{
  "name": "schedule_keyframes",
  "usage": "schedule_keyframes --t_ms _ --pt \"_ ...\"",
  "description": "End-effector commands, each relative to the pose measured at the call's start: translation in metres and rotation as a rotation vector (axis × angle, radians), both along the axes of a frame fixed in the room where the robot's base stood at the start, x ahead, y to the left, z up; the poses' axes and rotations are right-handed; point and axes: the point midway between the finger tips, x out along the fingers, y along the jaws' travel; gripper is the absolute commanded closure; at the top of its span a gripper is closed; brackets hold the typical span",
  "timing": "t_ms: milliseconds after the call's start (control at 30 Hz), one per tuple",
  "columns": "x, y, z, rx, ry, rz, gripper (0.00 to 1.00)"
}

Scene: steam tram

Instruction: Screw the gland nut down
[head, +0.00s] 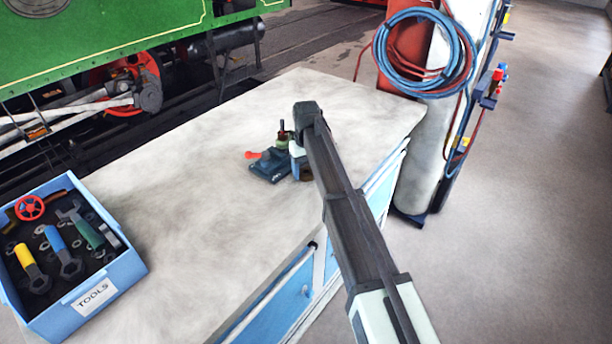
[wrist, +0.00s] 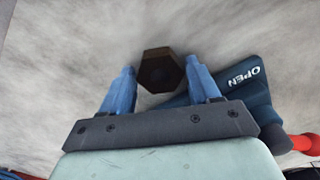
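A dark brass hexagonal gland nut (wrist: 160,72) shows between my fingertips in the wrist view. Its dark bore faces the camera. The dark blue valve fixture (wrist: 258,95), marked OPEN, lies just right of the nut. In the head view the fixture (head: 268,169) sits on the bench with a red-ended lever (head: 252,155) and an upright spindle (head: 282,131). My arm and gripper (head: 299,150) partly hide its right side.
The pale bench top (head: 190,180) is mostly clear. A blue TOOLS box (head: 118,282) with spanners and a red handwheel stands at the front left. Gas cylinders with coiled hoses (head: 425,55) stand beyond the bench's right end. A green tram (head: 110,35) is behind.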

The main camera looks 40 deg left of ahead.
Motion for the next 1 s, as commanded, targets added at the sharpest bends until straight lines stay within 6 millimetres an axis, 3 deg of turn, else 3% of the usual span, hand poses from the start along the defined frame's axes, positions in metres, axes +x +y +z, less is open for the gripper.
schedule_keyframes --t_ms 333,1000 --pt "0.0 0.0 0.0 0.0 0.0 0.0 0.72" --pt "0.0 0.0 0.012 0.0 0.0 0.0 0.72"
